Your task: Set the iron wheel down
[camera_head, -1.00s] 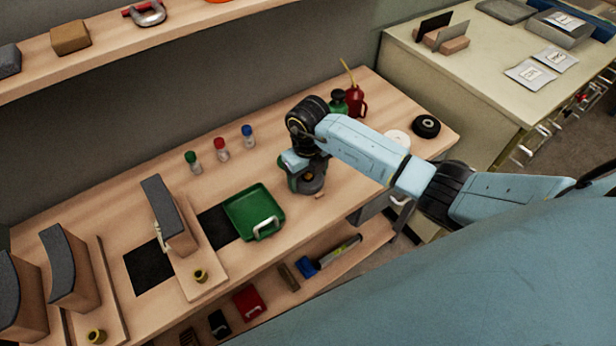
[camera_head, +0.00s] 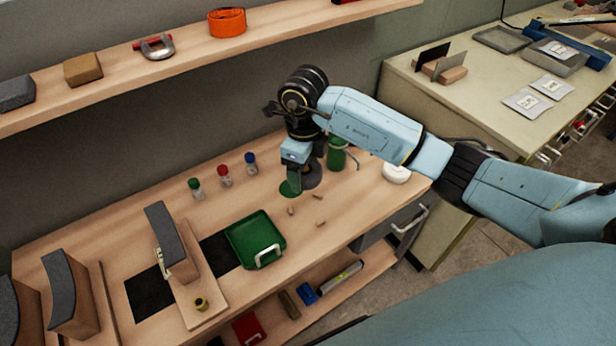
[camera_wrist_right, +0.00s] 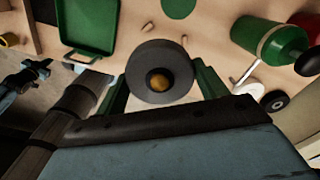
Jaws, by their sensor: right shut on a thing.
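The iron wheel (camera_head: 312,176) is a dark grey disc held in my right gripper (camera_head: 299,173) over the wooden bench. In the right wrist view the wheel (camera_wrist_right: 143,88) sits between the green fingers of my right gripper (camera_wrist_right: 162,84), with a brass-coloured centre facing the camera. The fingers are shut on its sides. A flat green disc (camera_head: 287,188) lies on the bench just left of the wheel, partly behind the gripper. Whether the wheel touches the bench is hard to tell, but it looks raised. My left gripper is out of view.
A green tray (camera_head: 243,227) lies left of small loose pegs (camera_head: 290,210). A green canister (camera_head: 337,155) and a white roll (camera_head: 396,172) stand to the right. Small capped bottles (camera_head: 224,177) stand at the back left. An upper shelf (camera_head: 195,58) runs above.

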